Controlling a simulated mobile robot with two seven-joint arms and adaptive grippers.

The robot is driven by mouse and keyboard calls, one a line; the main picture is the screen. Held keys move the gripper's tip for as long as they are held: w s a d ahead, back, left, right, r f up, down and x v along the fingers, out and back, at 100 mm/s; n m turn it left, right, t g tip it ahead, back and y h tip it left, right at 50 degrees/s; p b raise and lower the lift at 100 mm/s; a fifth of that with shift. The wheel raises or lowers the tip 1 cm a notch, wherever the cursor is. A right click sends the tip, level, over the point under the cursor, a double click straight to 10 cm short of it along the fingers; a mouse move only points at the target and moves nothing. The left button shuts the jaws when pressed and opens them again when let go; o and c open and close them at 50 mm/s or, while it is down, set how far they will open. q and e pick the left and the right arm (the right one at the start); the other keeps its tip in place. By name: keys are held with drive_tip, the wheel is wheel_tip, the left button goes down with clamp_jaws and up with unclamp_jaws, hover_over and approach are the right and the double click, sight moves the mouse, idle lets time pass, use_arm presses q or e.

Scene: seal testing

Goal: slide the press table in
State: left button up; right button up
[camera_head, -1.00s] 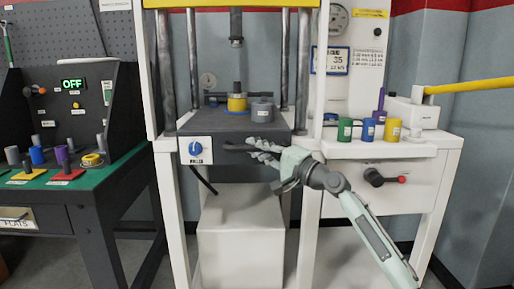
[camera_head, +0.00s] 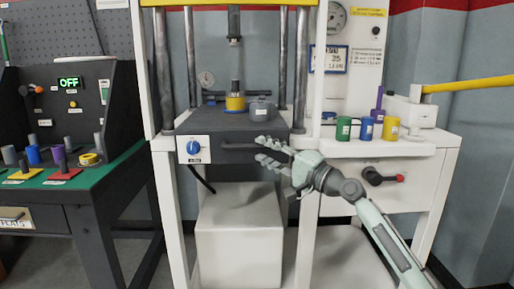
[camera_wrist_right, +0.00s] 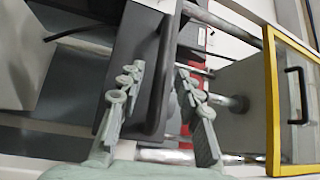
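The press table (camera_head: 215,121) is a dark grey slab between the posts of the press, with a dark bar handle (camera_head: 236,146) on its front face. A yellow-ringed part (camera_head: 236,102) and a grey cylinder (camera_head: 263,109) stand on it. My right gripper (camera_head: 264,151) is open at the right end of the handle. In the right wrist view, its two fingers (camera_wrist_right: 160,98) are spread on either side of the handle bar (camera_wrist_right: 160,80), with gaps showing. My left gripper is not in view.
A blue dial (camera_head: 194,147) is left of the handle. A white side table (camera_head: 385,149) at right holds green, blue and yellow cylinders. A green-topped bench (camera_head: 108,168) with a control box stands at left. A white box (camera_head: 240,235) sits below the press.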

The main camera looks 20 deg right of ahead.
drive_tip(key=v, duration=0.8)
drive_tip(key=shift+r, duration=0.1)
idle(1.5)
